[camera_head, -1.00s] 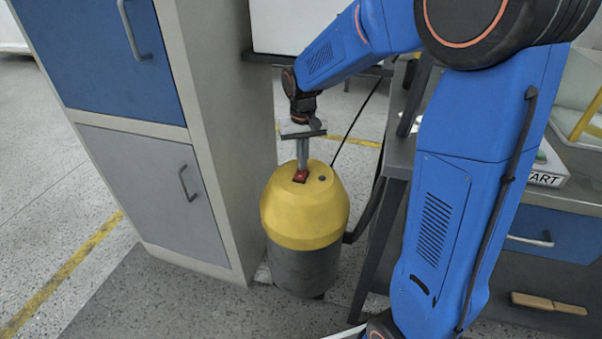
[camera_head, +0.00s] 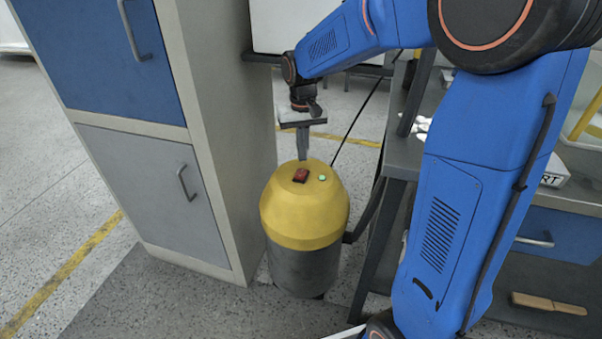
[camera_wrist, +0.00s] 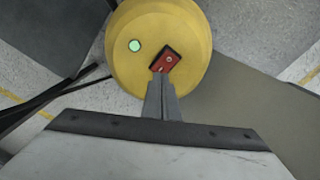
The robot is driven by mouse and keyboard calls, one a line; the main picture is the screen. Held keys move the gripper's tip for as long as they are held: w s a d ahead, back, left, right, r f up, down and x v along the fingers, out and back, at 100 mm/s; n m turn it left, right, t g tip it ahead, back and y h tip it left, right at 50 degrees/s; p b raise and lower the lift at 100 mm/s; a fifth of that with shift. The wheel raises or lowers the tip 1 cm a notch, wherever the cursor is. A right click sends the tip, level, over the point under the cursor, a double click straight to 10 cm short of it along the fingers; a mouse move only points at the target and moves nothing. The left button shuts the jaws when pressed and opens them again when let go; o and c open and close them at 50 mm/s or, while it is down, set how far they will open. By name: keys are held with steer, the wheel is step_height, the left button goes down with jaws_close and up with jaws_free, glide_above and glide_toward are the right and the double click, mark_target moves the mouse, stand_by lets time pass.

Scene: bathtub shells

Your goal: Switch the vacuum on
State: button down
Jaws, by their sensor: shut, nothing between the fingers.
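The vacuum (camera_head: 304,230) stands upright on the floor, with a yellow dome top and a grey lower body. A red rocker switch (camera_head: 300,175) sits on its top, and a small round light (camera_head: 322,177) beside it glows green. In the wrist view the red switch (camera_wrist: 172,62) shows just past the fingertips, and the light (camera_wrist: 134,45) is green there too. My gripper (camera_head: 303,158) is shut and empty, pointing down just behind the switch. It also shows in the wrist view (camera_wrist: 161,76); whether the tips touch the vacuum cannot be told.
A cabinet (camera_head: 213,130) with blue and grey doors stands close on the left. A grey workbench (camera_head: 397,158) stands on the right, with a wooden-backed brush (camera_head: 548,303) on its lower shelf. A dark hose runs along the vacuum's right side. Floor is clear in front.

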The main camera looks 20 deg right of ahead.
mark_target(302, 171)
steer(key=shift+r, duration=1.5)
steer(key=shift+s, duration=0.1)
